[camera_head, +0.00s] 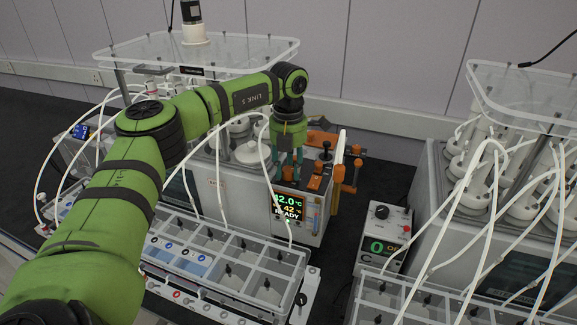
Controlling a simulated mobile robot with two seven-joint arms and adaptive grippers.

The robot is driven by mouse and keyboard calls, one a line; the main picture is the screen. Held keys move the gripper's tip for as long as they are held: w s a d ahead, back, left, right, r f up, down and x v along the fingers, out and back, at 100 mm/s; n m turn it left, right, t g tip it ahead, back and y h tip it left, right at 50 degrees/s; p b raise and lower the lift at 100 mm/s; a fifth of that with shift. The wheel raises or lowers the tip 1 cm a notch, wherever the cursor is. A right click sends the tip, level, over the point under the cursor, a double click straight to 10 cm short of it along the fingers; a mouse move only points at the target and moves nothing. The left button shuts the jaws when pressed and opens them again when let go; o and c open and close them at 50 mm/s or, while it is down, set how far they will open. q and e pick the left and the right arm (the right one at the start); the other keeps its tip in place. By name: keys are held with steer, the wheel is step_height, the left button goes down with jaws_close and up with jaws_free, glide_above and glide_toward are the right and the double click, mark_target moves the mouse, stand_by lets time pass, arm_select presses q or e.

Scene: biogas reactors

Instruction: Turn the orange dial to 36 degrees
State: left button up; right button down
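My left gripper (287,172) points down over the top of the middle reactor unit, above and behind its display. Its two fingers look apart, with small orange parts showing near them. An orange knob (315,183), which seems to be the dial, sits on the unit's top just right of the fingers and apart from them. The display (288,207) reads about 42.0 °C, with 42 and READY below; the left edge of the top reading is hard to make out. The gripper partly hides the unit's top. My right gripper is out of view.
Orange clamps and a black knob (326,155) stand close right of the gripper. White tubes loop in front of the unit. A clear-lidded compartment tray (255,262) lies in front. A small box (384,237) with a green 0 and another reactor stand to the right.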

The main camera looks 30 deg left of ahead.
arm_select(q)
steer(key=shift+f, duration=0.1)
steer(key=shift+n, duration=0.4)
steer(key=n+b, duration=0.1)
steer(key=n, duration=0.3)
steer(key=shift+n, duration=0.3)
steer(key=n, duration=0.5)
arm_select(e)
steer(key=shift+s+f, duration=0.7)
arm_select(q)
steer(key=o, duration=0.9)
